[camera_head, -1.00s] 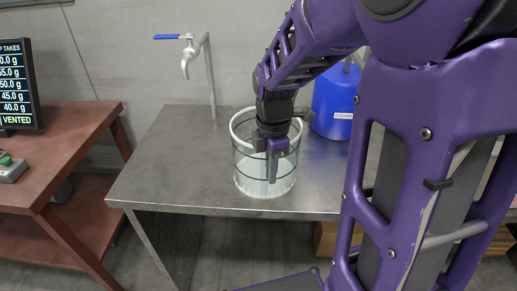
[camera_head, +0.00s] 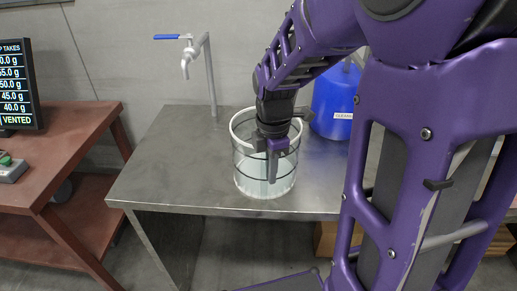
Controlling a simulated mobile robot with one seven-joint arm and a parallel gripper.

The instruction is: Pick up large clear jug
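The large clear jug (camera_head: 249,180) stands upright on the metal table. It is a see-through cylinder with a pale rim, dark bands around it and what looks like clear liquid inside. My gripper (camera_head: 274,172) points down at the jug's right half, with one dark finger visible against the jug wall. I cannot tell whether that finger is inside the jug or in front of it. The other finger is not clearly seen, so the grip on the jug cannot be judged.
The metal table (camera_head: 165,165) has free room left of the jug. A tap with a blue lever (camera_head: 188,50) rises behind it. A blue container labelled cleaner (camera_head: 333,105) stands close at the right. A reddish table (camera_head: 60,140) with a screen (camera_head: 17,85) is at the left.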

